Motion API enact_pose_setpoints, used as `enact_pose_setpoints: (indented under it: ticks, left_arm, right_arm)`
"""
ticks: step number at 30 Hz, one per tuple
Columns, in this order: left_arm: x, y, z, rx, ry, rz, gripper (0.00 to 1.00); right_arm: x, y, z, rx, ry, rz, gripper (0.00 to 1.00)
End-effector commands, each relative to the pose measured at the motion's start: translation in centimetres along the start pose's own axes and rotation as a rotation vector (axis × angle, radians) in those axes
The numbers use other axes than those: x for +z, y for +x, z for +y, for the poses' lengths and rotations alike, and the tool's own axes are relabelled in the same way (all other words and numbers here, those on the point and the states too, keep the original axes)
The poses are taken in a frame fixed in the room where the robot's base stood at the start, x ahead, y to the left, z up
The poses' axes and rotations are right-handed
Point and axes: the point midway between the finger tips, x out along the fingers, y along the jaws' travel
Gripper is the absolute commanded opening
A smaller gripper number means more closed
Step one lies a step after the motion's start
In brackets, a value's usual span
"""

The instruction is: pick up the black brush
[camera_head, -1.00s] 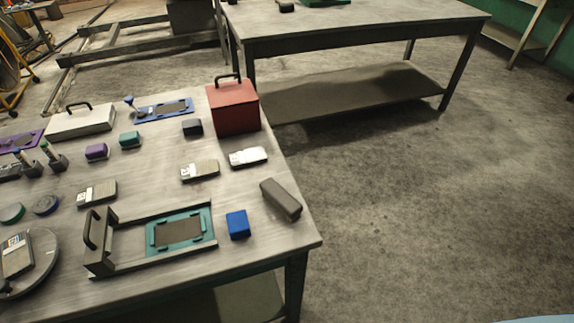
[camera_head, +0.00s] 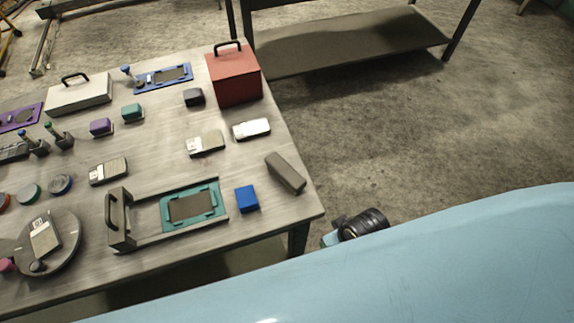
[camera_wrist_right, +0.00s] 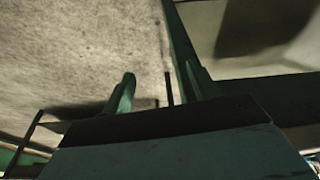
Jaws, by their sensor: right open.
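A small black block (camera_head: 194,97), which may be the black brush, lies on the worktable (camera_head: 150,145) in front of the red box. I cannot tell bristles on it. My right gripper (camera_wrist_right: 160,76) shows in the right wrist view with its two fingers apart and nothing between them. Behind them are concrete floor and a green post. The black block is not seen in that view. In the head view my light blue arm crosses the bottom right, off the table's edge, and the right fingers do not show. My left gripper is not in view.
A red box (camera_head: 234,77) stands at the table's back right corner. A teal block (camera_head: 132,111), a purple block (camera_head: 100,127) and a white box (camera_head: 80,95) lie to the left. A grey block (camera_head: 286,172) and blue block (camera_head: 247,198) lie near the right edge.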

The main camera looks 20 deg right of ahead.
Motion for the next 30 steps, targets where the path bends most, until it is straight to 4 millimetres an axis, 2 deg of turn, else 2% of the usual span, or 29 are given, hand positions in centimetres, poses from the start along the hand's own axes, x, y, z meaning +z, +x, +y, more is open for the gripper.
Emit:
enact_pose_setpoints:
  ticks: [1,5,7,18,21,24,30]
  left_arm:
    - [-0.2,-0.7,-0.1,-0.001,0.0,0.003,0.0]
    - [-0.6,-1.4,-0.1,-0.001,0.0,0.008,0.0]
    - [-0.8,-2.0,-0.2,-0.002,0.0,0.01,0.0]
    - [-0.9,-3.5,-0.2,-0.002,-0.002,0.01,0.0]
    - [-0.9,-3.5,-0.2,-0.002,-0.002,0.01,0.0]
    - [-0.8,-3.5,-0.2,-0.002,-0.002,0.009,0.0]
    - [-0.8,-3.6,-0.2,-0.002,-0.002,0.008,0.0]
  right_arm:
    - [-0.9,-2.1,-0.1,-0.002,0.0,0.011,0.6]
    - [-2.5,-6.3,-0.3,-0.009,-0.002,0.028,0.6]
    - [-4.7,-8.9,-1.2,-0.035,-0.01,0.049,0.6]
    - [-14.1,-16.1,-7.9,-0.206,-0.148,0.029,0.6]
    - [-16.5,-16.6,-8.9,-0.214,-0.198,-0.017,0.6]
    - [-18.6,-17.1,-9.1,-0.191,-0.237,-0.077,0.6]
    - [-22.0,-18.4,-7.5,-0.098,-0.259,-0.183,0.6]
